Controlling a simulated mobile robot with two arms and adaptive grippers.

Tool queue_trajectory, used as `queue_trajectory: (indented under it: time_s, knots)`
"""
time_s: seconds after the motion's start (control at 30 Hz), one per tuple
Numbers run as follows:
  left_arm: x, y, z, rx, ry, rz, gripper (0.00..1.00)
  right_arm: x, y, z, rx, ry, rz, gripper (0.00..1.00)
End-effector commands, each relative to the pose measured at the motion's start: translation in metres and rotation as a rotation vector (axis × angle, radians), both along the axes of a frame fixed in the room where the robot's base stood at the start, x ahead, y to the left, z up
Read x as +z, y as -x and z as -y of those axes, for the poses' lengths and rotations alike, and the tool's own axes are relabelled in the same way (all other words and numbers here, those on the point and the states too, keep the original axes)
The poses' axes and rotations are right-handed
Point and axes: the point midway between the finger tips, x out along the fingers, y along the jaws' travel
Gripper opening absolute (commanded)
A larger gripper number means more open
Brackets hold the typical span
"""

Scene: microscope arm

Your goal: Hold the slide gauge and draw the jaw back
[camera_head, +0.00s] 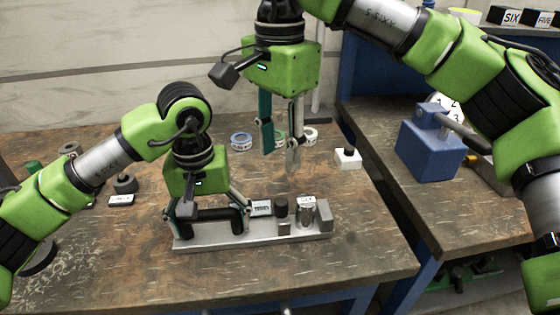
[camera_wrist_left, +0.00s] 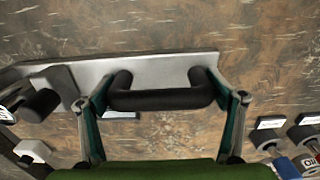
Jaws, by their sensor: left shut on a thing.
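The slide gauge (camera_head: 255,237) is a long silver base on the wooden table, with a black handle (camera_head: 212,215) at its left end. The handle also shows in the left wrist view (camera_wrist_left: 160,99). Toward the right stand a labelled block (camera_head: 261,208), a black knob (camera_head: 281,205), a metal cylinder (camera_head: 307,212) with a white label, and a grey end block (camera_head: 325,214). Which part is the moving jaw I cannot tell for sure. My left gripper (camera_head: 209,212) is shut on the handle, a finger at each end. My right gripper (camera_head: 280,150) is open and empty, above and behind the gauge.
Blue and white rings (camera_head: 241,138) and a white block with a black knob (camera_head: 347,158) stand behind the gauge. A small labelled block (camera_head: 121,200) and a dark knobbed weight (camera_head: 125,184) lie to the left. A blue device (camera_head: 428,150) stands on the right bench.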

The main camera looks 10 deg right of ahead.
Motion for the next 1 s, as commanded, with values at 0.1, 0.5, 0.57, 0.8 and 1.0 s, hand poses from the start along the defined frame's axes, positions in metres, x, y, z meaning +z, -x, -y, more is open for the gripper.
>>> queue_trajectory:
  time_s: [0.1,0.5,0.57,0.8,1.0]
  knots:
    - [0.001,0.000,0.000,-0.003,0.002,0.001,0.31,0.003,0.000,0.000,0.000,0.000,0.000,0.36]
    - [0.001,0.000,0.000,-0.002,0.001,0.001,1.00,0.002,0.000,0.000,-0.001,0.000,0.000,0.36]
    - [0.001,0.000,0.000,-0.002,0.001,0.001,1.00,0.002,0.000,0.000,-0.001,0.000,0.000,0.36]
    - [0.007,-0.001,0.000,-0.001,0.000,0.002,1.00,0.002,0.000,0.000,-0.001,0.000,0.000,0.36]
    - [0.043,-0.001,0.000,-0.001,0.001,0.006,1.00,0.002,0.000,0.000,-0.001,0.000,0.000,0.36]
